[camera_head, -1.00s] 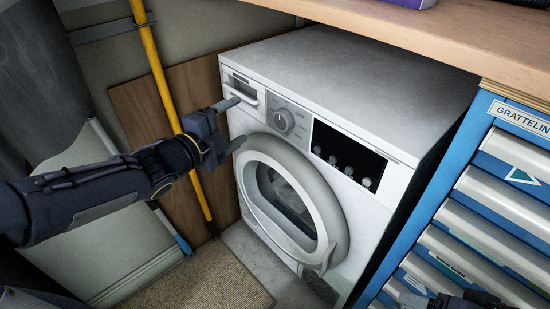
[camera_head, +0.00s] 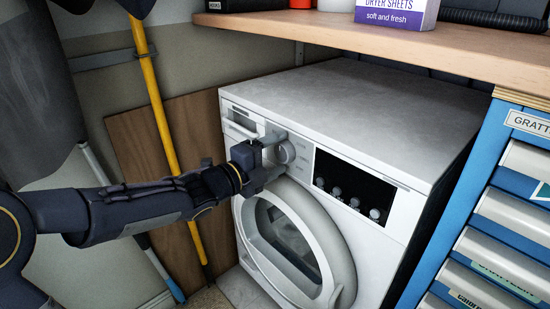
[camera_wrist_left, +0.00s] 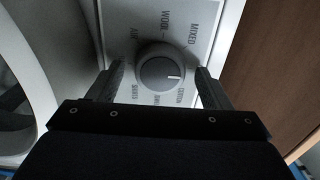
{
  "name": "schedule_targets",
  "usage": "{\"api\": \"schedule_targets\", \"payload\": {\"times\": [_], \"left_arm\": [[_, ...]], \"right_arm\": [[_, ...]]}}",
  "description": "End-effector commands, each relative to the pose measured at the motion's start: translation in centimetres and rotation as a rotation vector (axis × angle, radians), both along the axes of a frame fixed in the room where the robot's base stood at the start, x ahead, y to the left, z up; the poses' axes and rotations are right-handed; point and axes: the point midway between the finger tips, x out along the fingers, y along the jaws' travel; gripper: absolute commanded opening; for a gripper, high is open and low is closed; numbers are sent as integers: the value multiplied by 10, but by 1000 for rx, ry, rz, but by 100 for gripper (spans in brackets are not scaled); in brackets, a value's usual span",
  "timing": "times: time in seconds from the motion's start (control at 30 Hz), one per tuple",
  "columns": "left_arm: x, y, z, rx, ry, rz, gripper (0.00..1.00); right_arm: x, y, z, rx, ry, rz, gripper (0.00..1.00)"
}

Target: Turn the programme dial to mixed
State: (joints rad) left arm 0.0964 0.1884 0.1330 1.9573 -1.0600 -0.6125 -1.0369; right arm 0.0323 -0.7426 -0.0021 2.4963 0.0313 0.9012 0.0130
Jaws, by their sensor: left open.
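The programme dial (camera_head: 286,152) is a round grey knob on the front panel of the white machine (camera_head: 350,100). My left gripper (camera_head: 275,154) is open at the dial, from its left side. In the left wrist view the dial (camera_wrist_left: 158,72) lies between the two open fingers, with a gap on each side. Its white mark points right, towards the label that reads like cotton (camera_wrist_left: 181,86). The mixed label (camera_wrist_left: 194,40) is up and to the right of the dial. My right gripper is not in view.
The round door (camera_head: 330,255) lies below the dial and a dark display (camera_head: 350,187) to its right. A wooden shelf (camera_head: 420,50) overhangs the machine. A blue drawer cabinet (camera_head: 470,190) stands at right, a yellow pole (camera_head: 160,100) at left.

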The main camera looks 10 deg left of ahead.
Motion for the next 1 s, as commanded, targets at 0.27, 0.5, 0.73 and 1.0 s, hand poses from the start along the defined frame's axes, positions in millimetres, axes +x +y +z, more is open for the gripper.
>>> {"api": "schedule_targets", "payload": {"times": [0.27, 0.5, 0.73, 1.0], "left_arm": [[0, 0, 0, -1, 1, 0, 58], [0, 0, 0, -1, 1, 0, 28], [0, 0, 1, -20, 14, 0, 28], [0, 0, 2, -133, 93, -1, 28]], "right_arm": [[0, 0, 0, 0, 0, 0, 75], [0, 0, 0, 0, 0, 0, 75], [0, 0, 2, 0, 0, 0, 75], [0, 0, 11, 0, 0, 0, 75]]}}
